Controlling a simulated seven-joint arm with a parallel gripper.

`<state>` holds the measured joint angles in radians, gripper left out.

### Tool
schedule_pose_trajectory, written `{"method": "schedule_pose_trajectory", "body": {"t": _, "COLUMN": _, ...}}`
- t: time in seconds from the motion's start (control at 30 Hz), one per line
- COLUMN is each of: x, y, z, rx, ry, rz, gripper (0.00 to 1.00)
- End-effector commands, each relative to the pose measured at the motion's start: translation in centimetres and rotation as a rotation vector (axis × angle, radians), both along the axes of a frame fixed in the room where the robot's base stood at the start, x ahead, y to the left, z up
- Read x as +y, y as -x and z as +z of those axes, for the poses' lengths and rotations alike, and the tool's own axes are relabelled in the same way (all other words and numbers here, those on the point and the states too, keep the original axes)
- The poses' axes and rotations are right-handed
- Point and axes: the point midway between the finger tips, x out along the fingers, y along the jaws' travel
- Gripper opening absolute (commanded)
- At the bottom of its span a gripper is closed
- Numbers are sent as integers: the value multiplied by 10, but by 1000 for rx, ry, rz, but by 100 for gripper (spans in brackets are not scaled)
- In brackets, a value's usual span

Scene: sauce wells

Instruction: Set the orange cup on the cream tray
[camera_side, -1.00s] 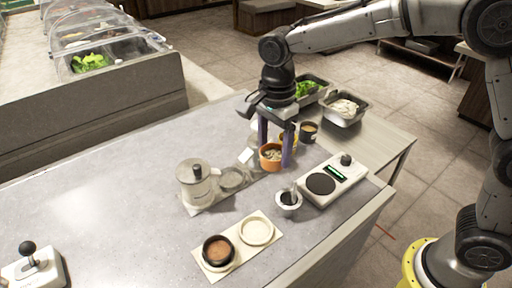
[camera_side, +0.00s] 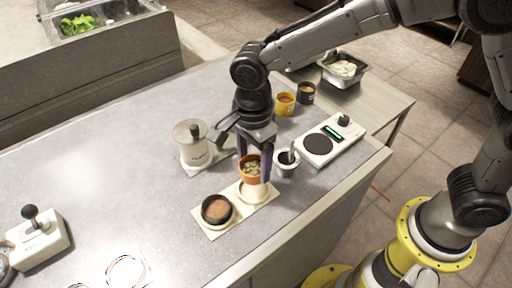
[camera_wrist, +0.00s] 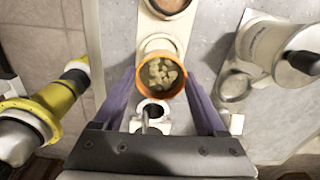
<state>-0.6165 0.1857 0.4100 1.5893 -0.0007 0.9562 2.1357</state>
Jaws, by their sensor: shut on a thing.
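The orange cup (camera_side: 249,176), with pale chunks inside, is between the two fingers of my gripper (camera_side: 253,172), which is shut on it. In the wrist view the orange cup (camera_wrist: 161,88) sits between the fingertips of my gripper (camera_wrist: 161,92). The cream tray (camera_side: 216,231) lies on the counter with two round wells. Its left well holds a dark cup (camera_side: 217,209) of brown sauce. The orange cup is over the right well (camera_side: 254,194), whose rim partly shows below it. I cannot tell whether the cup touches the tray.
A small white mortar-like cup (camera_side: 286,163) stands close on the right, with a white scale (camera_side: 331,140) beyond it.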

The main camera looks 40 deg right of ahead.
Motion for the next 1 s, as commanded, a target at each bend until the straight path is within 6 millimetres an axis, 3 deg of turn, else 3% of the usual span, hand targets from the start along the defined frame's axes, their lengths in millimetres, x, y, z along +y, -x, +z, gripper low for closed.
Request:
{"method": "schedule_pose_trajectory", "body": {"t": 0.5, "x": -1, "y": 0, "z": -46, "rx": 1, "ry": 1, "rz": 0, "gripper": 15}}
{"method": "schedule_pose_trajectory", "body": {"t": 1.0, "x": 0, "y": 0, "z": -52, "rx": -1, "ry": -1, "rz": 0, "gripper": 15}}
